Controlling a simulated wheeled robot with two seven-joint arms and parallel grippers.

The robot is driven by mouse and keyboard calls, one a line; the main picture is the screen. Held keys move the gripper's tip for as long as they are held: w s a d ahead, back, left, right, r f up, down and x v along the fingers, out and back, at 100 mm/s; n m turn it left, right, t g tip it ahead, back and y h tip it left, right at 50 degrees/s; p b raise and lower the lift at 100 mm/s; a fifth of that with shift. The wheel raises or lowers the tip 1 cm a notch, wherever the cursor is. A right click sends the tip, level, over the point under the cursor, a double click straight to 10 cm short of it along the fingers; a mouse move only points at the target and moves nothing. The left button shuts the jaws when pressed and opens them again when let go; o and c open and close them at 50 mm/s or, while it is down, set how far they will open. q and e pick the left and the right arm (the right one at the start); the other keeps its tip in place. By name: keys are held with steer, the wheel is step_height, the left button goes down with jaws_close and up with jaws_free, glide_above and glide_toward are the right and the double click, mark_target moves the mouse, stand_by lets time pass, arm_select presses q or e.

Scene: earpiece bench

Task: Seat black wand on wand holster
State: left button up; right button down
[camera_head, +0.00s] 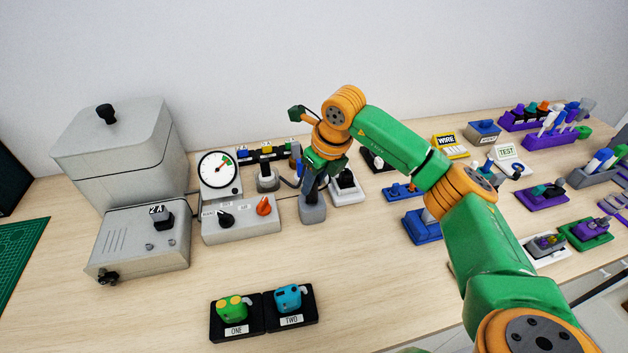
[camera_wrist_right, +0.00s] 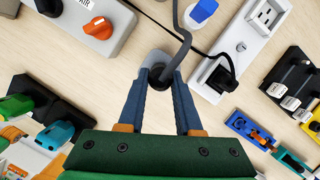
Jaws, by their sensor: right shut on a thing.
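My right gripper (camera_head: 313,180) points down at the grey wand holster (camera_head: 313,212), behind the earpiece stand. In the right wrist view its blue fingers (camera_wrist_right: 161,82) are closed around the dark top of the black wand (camera_wrist_right: 157,69), which is mostly hidden between them. A grey cord (camera_wrist_right: 184,38) curves away from the wand. The rounded grey holster (camera_wrist_right: 149,62) shows right under the fingertips. The wand appears upright over or in the holster; I cannot tell how deep it sits. My left gripper is out of view.
A control box with an orange knob (camera_head: 264,205) stands close left of the holster. A white socket strip with a black plug (camera_wrist_right: 224,76) is close right. A black stand (camera_head: 264,312) holds green and blue earpieces in front. Bare bench lies between.

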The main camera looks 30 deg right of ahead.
steer(key=c, duration=0.5)
jaws_free()
steer(key=shift+f, duration=0.1)
steer(key=b+v, duration=0.1)
steer(key=v, duration=0.6)
steer(key=shift+b, duration=0.35)
